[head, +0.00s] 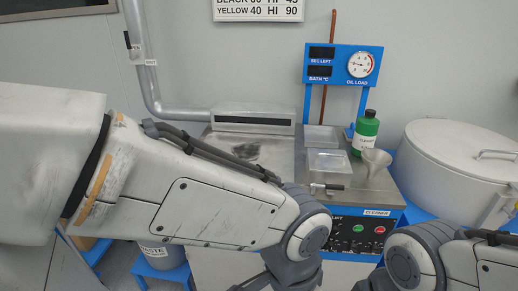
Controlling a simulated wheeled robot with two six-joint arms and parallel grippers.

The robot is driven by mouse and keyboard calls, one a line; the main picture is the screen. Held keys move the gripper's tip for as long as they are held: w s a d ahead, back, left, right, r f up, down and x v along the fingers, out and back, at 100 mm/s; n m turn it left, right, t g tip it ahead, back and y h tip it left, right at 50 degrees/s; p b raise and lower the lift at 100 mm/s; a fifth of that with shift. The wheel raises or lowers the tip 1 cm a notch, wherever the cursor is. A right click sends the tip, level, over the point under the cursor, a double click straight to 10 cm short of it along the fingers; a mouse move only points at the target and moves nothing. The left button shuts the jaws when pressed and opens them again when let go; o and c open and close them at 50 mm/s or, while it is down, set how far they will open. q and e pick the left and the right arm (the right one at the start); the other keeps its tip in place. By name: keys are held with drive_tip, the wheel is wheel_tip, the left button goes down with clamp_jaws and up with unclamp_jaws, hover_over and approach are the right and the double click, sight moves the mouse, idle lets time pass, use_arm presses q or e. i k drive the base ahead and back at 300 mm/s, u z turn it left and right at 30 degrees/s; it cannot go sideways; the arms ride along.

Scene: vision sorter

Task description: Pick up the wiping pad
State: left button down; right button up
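I cannot make out a wiping pad in the head view. My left arm crosses the picture from the left, in front of the steel worktop (285,150), and hides much of what lies below and behind it. My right arm comes in at the lower right. Both arms bend down out of the bottom of the picture, so neither gripper shows. A dark smudge (258,151) marks the worktop behind my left arm. A green bottle (366,134) with a dark cap stands upright on the right part of the worktop.
A pale funnel (376,160) stands beside the bottle, near a clear square tray (330,162). A blue gauge panel (342,65) rises behind. A large lidded drum (455,165) stands at right. A waste bin (162,254) is at lower left. A pipe (143,65) runs down the wall.

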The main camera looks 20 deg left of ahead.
sight(349, 134)
drive_tip(key=k, duration=0.6)
drive_tip(key=z, duration=0.75)
drive_tip(key=i, duration=2.15)
drive_tip(key=u, duration=0.7)
